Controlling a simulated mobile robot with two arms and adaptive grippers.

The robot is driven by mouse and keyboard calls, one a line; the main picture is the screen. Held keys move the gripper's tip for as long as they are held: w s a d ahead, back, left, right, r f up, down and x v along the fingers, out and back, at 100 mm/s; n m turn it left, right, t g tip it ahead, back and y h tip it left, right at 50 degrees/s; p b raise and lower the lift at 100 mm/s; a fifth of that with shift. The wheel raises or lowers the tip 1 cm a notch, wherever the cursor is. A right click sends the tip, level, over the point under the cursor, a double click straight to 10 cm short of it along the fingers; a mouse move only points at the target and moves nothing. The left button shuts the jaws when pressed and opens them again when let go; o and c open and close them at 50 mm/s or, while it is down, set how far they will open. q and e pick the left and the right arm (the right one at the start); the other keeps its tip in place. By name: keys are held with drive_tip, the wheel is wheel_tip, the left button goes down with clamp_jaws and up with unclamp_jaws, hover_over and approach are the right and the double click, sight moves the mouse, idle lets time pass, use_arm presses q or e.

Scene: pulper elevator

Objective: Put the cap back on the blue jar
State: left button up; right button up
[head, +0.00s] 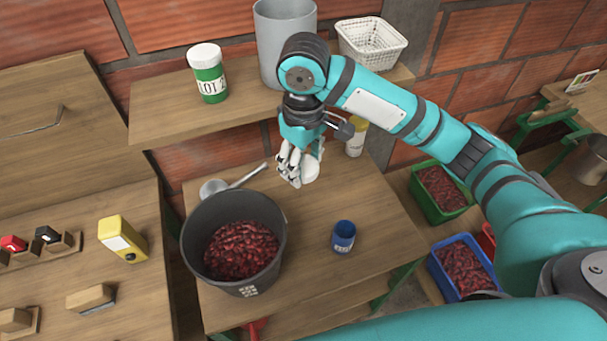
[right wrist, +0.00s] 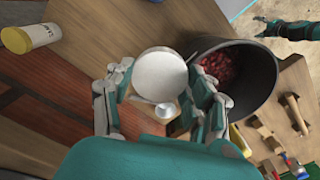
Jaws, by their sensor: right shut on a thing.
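The blue jar (head: 343,237) stands upright on the lower table, right of the dark bucket. Its top looks dark and uncapped. My right gripper (head: 297,168) is above the table, behind and left of the jar and apart from it. It is shut on a white round cap (right wrist: 160,73), which shows between its fingers in the right wrist view. In the head view the fingers partly hide the cap. My left gripper (right wrist: 285,28) shows small at the top right of the right wrist view; its jaws are too small to judge.
A dark bucket (head: 193,240) of red berries stands left of the jar, with a metal ladle (head: 215,187) behind it. A white jar with a yellow lid (head: 356,140) stands behind my right gripper. The shelf holds a green jar (head: 209,80), a metal pot (head: 270,45) and a white basket (head: 372,45).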

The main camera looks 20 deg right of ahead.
drive_tip(key=shift+r, duration=0.35)
